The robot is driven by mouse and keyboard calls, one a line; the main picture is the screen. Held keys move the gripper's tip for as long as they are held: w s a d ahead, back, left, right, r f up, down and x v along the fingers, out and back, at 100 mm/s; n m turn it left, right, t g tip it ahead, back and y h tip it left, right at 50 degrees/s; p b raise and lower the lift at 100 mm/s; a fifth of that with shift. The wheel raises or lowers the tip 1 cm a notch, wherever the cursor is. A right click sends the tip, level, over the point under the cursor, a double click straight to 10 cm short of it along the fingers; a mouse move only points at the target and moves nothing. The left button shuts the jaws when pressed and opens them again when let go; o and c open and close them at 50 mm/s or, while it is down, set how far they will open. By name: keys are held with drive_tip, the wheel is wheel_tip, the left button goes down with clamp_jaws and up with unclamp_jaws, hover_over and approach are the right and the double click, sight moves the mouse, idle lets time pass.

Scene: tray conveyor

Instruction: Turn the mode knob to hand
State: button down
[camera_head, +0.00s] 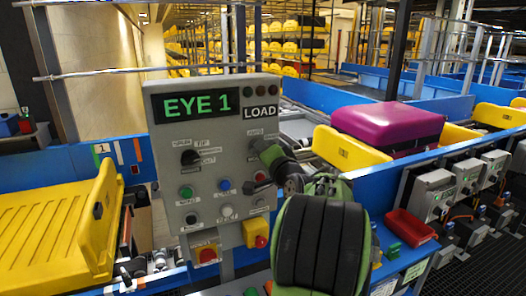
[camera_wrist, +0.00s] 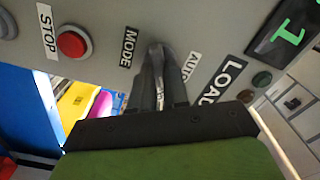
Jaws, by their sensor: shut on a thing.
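The mode knob (camera_wrist: 155,49) is a dark grey knob on the grey control panel (camera_head: 165,135), between the MODE label (camera_wrist: 128,47) and the AUTO label (camera_wrist: 188,64) in the wrist view. My gripper (camera_wrist: 160,75) has a finger on either side of the knob and is shut on it. In the head view my gripper (camera_head: 268,152) reaches the panel's right side, just under the AUTO label, and hides the knob. I see no hand label, and which way the knob points is hard to tell.
The panel also carries another knob (camera_head: 190,157), a red STOP button (camera_wrist: 72,43), other coloured buttons and a green EYE 1 display (camera_head: 196,106). A yellow tray (camera_head: 65,225) lies left. A magenta case (camera_head: 390,122) sits on the conveyor at right, near a red bin (camera_head: 408,228).

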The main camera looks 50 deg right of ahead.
idle(0.3)
drive_tip(key=c, duration=1.1)
unclamp_jaws()
drive_tip(key=shift+s, duration=0.1)
drive_tip(key=b+v, duration=0.3)
drive_tip(key=v, duration=1.2)
drive_tip(key=shift+s+a+b, duration=0.2)
drive_tip(key=shift+s+b, duration=0.05)
drive_tip(key=shift+b, duration=0.15)
